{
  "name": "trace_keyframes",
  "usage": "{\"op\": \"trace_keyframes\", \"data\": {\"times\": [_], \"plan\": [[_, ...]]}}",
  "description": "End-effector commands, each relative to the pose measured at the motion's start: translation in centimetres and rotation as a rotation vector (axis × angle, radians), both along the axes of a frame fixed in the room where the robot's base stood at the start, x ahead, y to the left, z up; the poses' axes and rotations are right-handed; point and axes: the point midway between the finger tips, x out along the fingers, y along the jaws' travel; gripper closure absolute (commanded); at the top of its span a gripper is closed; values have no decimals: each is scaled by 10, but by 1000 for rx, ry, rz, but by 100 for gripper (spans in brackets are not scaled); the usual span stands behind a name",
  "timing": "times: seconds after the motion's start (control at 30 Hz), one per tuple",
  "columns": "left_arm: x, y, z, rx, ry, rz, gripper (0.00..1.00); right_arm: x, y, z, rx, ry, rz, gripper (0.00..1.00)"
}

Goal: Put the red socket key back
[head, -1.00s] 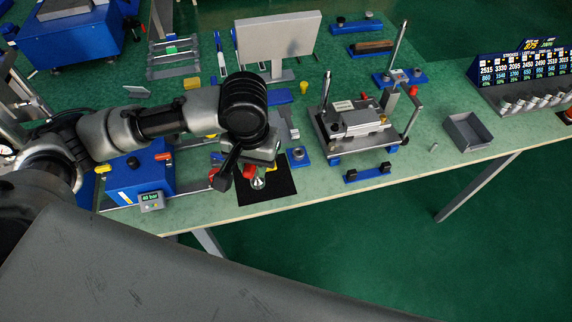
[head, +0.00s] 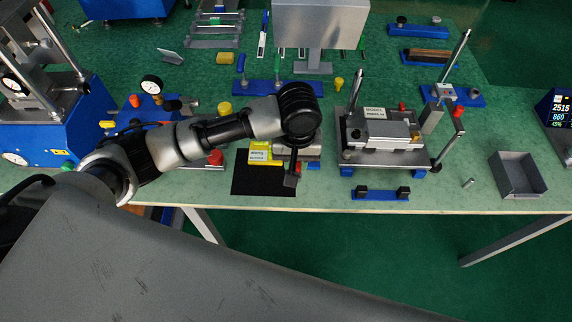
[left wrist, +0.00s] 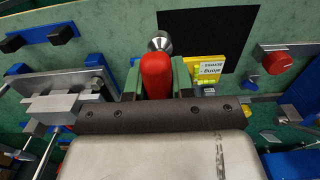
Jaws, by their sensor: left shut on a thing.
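My left gripper (head: 296,160) is at the right edge of the black mat (head: 250,184) in the head view, largely covered by its own wrist. In the left wrist view the left gripper (left wrist: 157,88) is shut on the red socket key (left wrist: 158,70). Its red handle sits between the two greenish fingers, and its metal socket end (left wrist: 160,42) points away from the wrist. The black mat also shows in the left wrist view (left wrist: 205,25). In the head view the key is mostly hidden. My right gripper is not in view.
A yellow block with a white label (head: 259,153) lies by the gripper. A metal fixture (head: 385,140) stands to the right, with a blue clamp bar (head: 381,195) in front. Behind is a blue rail (head: 262,88) with upright tools. A grey tray (head: 518,177) is at right.

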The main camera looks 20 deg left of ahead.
Motion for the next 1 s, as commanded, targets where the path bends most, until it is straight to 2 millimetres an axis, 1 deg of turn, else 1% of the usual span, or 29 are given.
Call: {"op": "trace_keyframes", "data": {"times": [0.03, 0.2, 0.33, 0.5, 0.57, 0.63, 0.97, 1.0], "plan": [[6, 10, -6, 3, 0, 4, 100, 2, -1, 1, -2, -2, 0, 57], [17, 25, -18, -1, 0, 1, 100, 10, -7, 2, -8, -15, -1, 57], [18, 28, -26, -2, 0, -1, 100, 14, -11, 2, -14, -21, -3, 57], [18, 28, -52, -1, 2, -1, 100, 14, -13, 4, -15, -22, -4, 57], [18, 28, -57, -1, 1, -2, 100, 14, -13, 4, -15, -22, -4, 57], [18, 28, -60, -2, -2, -2, 100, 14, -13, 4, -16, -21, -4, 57], [18, 28, -62, -2, -1, -2, 100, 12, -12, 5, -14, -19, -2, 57], [18, 28, -63, -1, 0, -2, 72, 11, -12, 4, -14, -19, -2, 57]]}}
